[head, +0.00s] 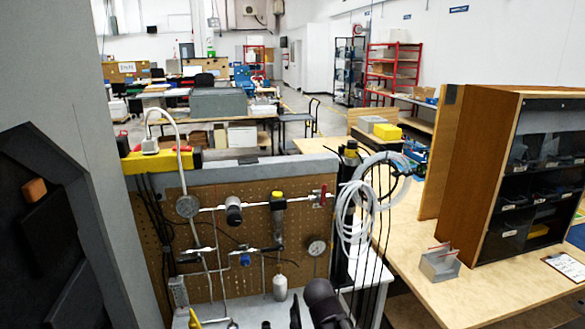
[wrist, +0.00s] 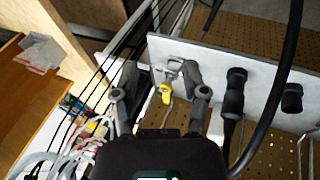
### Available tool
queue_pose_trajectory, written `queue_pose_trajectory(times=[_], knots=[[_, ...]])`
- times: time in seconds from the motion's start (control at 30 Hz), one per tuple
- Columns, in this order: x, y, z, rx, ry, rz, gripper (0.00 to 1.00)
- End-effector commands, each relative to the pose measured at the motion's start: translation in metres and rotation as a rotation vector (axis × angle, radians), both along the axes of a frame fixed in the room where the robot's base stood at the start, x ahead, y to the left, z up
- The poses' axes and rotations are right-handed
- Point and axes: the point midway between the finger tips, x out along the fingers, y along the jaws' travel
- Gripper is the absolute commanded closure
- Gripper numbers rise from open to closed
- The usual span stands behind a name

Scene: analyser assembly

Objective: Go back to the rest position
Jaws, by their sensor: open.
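My gripper (wrist: 160,75) is open in the wrist view, its two grey fingers spread apart. A small yellow-handled metal fitting (wrist: 166,96) shows in the gap between the fingers, by a light grey plate (wrist: 262,88). I cannot tell how far the fitting is from the fingertips, but nothing is visibly held. In the head view, dark parts at the bottom edge may belong to my arm, but I cannot tell. The gripper's fingers are not clear there.
A pegboard panel (head: 150,225) carries pipes, valves and a gauge (head: 317,246). Coiled white tubing (head: 357,212) hangs at its right end. Two black knobs (wrist: 235,92) stick out of the plate. A wooden table (head: 440,292) with a dark cabinet (head: 478,190) stands right.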

Motion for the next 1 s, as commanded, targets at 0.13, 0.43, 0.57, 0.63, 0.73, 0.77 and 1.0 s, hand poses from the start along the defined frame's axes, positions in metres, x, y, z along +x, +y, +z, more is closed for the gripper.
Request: queue_pose_trajectory(times=[0.13,0.43,0.57,0.63,0.73,0.77,1.0], knots=[[-0.021,-0.024,-0.004,0.116,0.095,-0.104,0.43],[-0.052,-0.048,-0.005,0.314,0.236,-0.238,0.43],[-0.058,-0.05,-0.004,0.352,0.259,-0.257,0.43],[-0.059,-0.051,-0.004,0.36,0.265,-0.261,0.43],[-0.059,-0.051,-0.004,0.362,0.267,-0.262,0.43],[-0.059,-0.051,-0.004,0.362,0.267,-0.262,0.43],[-0.059,-0.05,-0.005,0.361,0.266,-0.261,0.43]])
